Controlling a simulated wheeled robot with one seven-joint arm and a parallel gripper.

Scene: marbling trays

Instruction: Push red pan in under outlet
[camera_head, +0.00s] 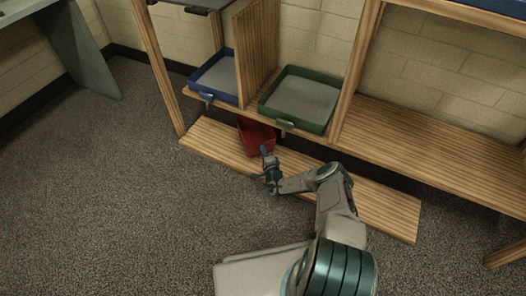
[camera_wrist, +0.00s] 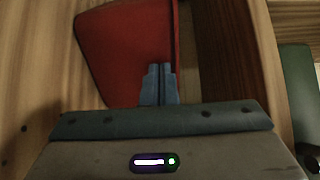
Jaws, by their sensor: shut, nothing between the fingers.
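The red pan (camera_head: 256,137) stands on the low wooden board, partly below the shelf that bears the trays. In the wrist view the red pan (camera_wrist: 125,50) fills the upper left, with its right rim close to my fingers. My gripper (camera_head: 265,152) is at the pan's near side. Its fingers are shut together with nothing between them; they also show in the wrist view (camera_wrist: 159,82), in front of the pan. I cannot tell whether the fingertips touch it. I cannot make out the outlet.
The low board (camera_head: 380,206) runs along the front of the shelf unit. Above it sit a blue tray (camera_head: 233,99) and a green tray (camera_head: 325,127), with a wooden divider (camera_head: 256,50) between them. Carpeted floor (camera_head: 110,190) is clear at the left.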

